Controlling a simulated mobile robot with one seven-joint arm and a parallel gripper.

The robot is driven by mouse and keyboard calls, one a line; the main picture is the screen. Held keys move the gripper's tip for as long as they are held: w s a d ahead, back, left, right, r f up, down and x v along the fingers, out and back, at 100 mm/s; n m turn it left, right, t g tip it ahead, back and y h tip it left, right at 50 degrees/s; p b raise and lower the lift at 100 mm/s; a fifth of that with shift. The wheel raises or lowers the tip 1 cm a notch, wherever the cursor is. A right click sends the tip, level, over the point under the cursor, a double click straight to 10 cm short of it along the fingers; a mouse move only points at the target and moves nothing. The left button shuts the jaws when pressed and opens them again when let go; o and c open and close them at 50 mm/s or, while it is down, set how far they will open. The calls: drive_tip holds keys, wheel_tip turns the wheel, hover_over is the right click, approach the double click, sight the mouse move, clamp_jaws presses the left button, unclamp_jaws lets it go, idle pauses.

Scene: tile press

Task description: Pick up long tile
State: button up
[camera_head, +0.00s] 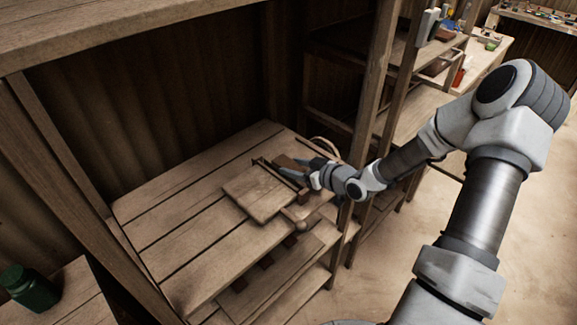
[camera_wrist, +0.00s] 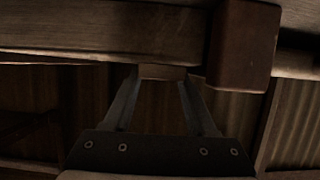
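My gripper (camera_head: 292,166) reaches in from the right over the wooden press (camera_head: 259,192) on the slatted shelf. A small dark brown piece (camera_head: 285,160) shows beside its fingertips; it may be the long tile, but I cannot tell for sure. In the wrist view, my gripper's two fingers (camera_wrist: 161,74) stand apart, and a light brown wooden end (camera_wrist: 162,72) shows between their tips. Whether the fingers touch it is too dark to tell. A reddish-brown block (camera_wrist: 243,47) is right of the fingertips, against a wooden bar (camera_wrist: 100,30).
A wooden post (camera_head: 375,90) stands close to my forearm at the shelf's right end. A shelf board (camera_head: 120,25) is overhead. A green jar (camera_head: 30,288) stands at lower left. The left part of the slatted shelf (camera_head: 175,215) is clear.

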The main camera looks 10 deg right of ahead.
clamp_jaws()
drive_tip(key=shift+r, duration=0.1)
